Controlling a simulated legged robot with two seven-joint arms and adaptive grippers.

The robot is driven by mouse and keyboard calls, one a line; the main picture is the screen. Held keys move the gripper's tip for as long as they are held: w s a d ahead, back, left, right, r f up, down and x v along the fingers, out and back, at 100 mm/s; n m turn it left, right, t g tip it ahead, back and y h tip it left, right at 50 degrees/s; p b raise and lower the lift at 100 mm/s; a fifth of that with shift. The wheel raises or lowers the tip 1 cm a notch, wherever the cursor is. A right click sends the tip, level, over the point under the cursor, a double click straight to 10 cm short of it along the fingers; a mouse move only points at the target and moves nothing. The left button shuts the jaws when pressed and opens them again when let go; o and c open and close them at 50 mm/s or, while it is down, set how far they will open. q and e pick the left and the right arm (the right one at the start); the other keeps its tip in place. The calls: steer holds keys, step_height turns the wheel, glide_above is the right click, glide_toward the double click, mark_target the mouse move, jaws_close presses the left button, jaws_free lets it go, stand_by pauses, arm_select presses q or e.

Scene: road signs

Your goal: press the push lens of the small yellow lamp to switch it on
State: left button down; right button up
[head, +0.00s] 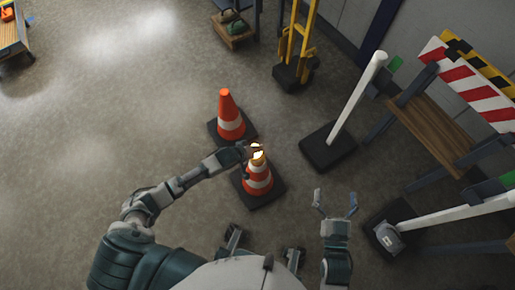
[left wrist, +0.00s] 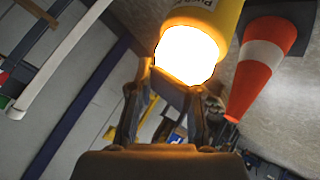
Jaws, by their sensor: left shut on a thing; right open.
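The small yellow lamp (head: 257,155) is at the top of the nearer orange-and-white cone (head: 258,180). Its lens glows bright white. In the left wrist view the lamp's yellow body (left wrist: 208,13) has a printed label, and the glowing lens (left wrist: 187,55) faces my gripper. My left gripper (head: 250,149) is at the lamp, shut on it; its fingers (left wrist: 172,84) meet the lower edge of the lens. The glare hides the exact contact. My right gripper (head: 336,205) is open and empty, to the right of the nearer cone and apart from it.
A second cone (head: 229,118) stands just behind; it also shows in the left wrist view (left wrist: 263,60). A white post on a black base (head: 325,150) stands to the right. A striped barrier (head: 455,75) and a tilted white post (head: 455,212) are further right.

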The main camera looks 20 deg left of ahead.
arm_select(q)
steer(key=shift+s+f, duration=0.2)
steer(key=shift+s, duration=0.05)
steer(key=shift+a, duration=0.15)
arm_select(e)
steer(key=shift+a+r, duration=0.3)
steer(key=shift+r, duration=0.2)
arm_select(q)
steer(key=shift+w+r+p, duration=0.1)
steer(key=shift+p, duration=0.2)
arm_select(e)
steer(key=shift+r, duration=0.1)
arm_select(q)
step_height(320, 180, up, 6)
steer(key=p, duration=0.5)
steer(key=shift+w, duration=0.15)
steer(key=shift+r, duration=0.3)
steer(key=shift+f, duration=0.1)
arm_select(e)
step_height(320, 180, up, 8)
steer(key=shift+t, duration=0.4)
arm_select(q)
steer(key=shift+f, duration=0.1)
arm_select(e)
steer(key=shift+w+d, duration=0.1)
steer(key=shift+w, duration=0.05)
